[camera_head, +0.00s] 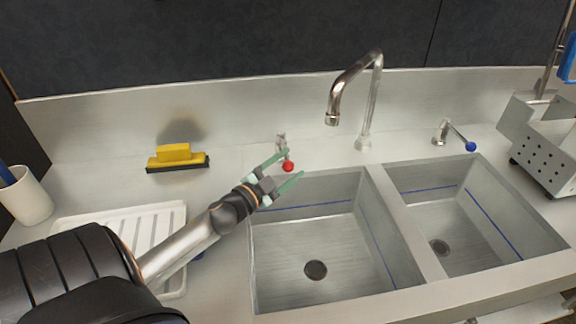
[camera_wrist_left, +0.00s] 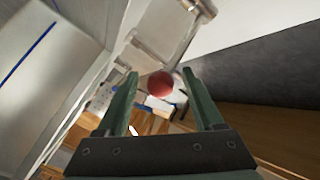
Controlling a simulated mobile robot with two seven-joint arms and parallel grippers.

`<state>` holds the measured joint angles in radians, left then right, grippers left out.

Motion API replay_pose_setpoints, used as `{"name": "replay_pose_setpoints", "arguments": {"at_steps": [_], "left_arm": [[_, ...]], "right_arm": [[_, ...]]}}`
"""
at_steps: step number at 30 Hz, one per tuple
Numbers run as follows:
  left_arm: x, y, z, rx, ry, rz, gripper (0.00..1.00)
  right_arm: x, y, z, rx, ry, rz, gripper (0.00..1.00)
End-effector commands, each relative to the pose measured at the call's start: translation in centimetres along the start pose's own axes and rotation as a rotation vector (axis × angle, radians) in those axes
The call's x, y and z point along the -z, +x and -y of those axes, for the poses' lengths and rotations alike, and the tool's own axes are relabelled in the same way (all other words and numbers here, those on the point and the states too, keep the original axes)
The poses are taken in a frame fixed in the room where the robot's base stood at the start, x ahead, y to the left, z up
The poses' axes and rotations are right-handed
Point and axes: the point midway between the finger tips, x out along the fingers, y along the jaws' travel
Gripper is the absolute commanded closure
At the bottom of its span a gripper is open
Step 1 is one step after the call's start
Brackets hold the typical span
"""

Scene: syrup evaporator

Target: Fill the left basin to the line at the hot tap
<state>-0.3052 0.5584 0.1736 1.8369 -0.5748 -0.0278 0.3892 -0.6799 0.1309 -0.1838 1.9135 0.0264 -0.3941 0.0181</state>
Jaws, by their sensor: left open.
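The left basin (camera_head: 330,240) is empty, with a dark drain and a blue line along its inner walls. The hot tap has a red knob (camera_head: 288,167) on a small metal lever behind this basin. The chrome spout (camera_head: 349,80) rises between the basins, its mouth above the back of the left basin, with no water seen coming out. My left gripper (camera_head: 289,168) is open at the red knob. In the left wrist view, the red knob (camera_wrist_left: 161,84) shows between the two green fingers, with gaps at its sides. My right gripper is not in view.
The right basin (camera_head: 470,215) and the blue-knobbed tap (camera_head: 470,146) are to the right. A white drying rack (camera_head: 120,225) and cup (camera_head: 25,197) stand left. A perforated metal holder (camera_head: 540,150) stands far right.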

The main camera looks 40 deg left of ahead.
Motion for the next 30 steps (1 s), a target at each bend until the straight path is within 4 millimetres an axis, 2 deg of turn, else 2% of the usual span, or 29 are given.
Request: {"name": "replay_pose_setpoints", "arguments": {"at_steps": [7, 25, 30], "left_arm": [[-0.02, 0.03, -0.01, 0.000, 0.001, 0.000, 0.32], [-0.03, -0.01, -0.06, -0.001, -0.001, 0.001, 1.00], [-0.05, -0.02, -0.10, -0.002, -0.002, 0.001, 1.00]], "right_arm": [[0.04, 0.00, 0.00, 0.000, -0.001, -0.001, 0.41], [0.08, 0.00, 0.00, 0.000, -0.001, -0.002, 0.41], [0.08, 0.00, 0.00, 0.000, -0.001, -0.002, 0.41]]}}
